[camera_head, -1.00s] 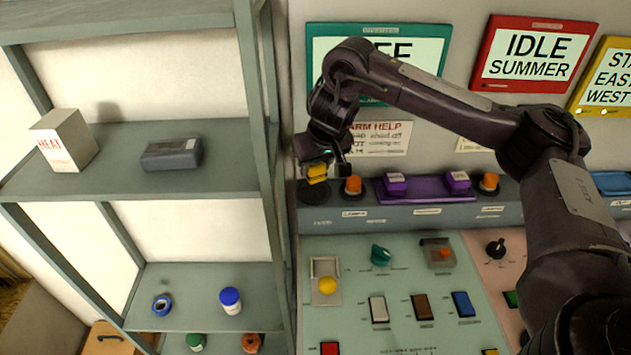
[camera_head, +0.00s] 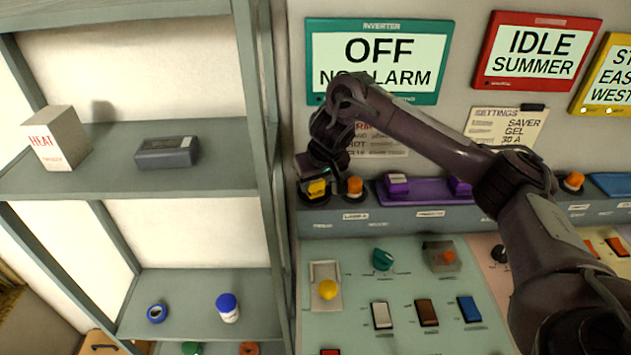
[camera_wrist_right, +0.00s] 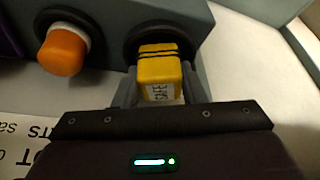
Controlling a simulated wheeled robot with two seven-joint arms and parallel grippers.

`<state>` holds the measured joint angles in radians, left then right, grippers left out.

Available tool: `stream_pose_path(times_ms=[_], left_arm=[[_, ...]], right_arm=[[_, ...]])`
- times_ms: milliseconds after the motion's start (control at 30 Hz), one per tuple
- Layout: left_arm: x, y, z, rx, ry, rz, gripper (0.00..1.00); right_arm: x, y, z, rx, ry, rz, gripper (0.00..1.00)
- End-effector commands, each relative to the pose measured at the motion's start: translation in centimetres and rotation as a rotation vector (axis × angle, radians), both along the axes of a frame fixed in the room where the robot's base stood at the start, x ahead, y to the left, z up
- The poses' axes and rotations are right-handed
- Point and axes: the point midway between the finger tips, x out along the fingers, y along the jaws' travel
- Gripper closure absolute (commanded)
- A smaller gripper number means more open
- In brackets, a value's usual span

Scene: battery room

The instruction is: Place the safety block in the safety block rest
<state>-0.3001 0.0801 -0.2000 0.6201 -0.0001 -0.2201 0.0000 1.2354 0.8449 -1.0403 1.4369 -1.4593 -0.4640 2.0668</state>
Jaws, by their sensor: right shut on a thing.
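The safety block (camera_head: 317,187) is a small yellow block with dark stripes and a "SAFE" label. It also shows in the right wrist view (camera_wrist_right: 159,68), between the two fingers. My right gripper (camera_wrist_right: 160,90) is shut on it. In the head view my right gripper (camera_head: 318,180) is at the left end of the grey ledge. A round black rest (camera_head: 313,199) lies at the block's far end and also shows in the wrist view (camera_wrist_right: 140,32). I cannot tell whether the block touches its bottom. My left gripper is not in view.
An orange knob (camera_head: 354,186) stands on the ledge close to the right gripper. A purple tray with purple blocks (camera_head: 428,190) lies farther right. A grey shelf upright (camera_head: 270,180) stands close on the left. The sloping green panel (camera_head: 350,260) with switches is below.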

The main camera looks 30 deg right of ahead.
Motion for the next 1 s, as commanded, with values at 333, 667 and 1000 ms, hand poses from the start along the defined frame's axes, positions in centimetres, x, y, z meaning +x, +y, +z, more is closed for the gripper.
stream_pose_path(times_ms=[333, 667, 1000], left_arm=[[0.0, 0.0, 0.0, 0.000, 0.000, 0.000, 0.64], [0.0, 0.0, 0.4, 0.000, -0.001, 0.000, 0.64], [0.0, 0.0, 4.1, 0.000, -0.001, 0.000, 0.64]], right_arm=[[0.0, 0.0, -0.3, 0.000, 0.000, 0.000, 0.40], [-0.1, 0.0, 0.8, -0.001, -0.002, 0.000, 0.40], [-2.7, 0.0, 7.5, -0.004, -0.006, 0.001, 0.40]])
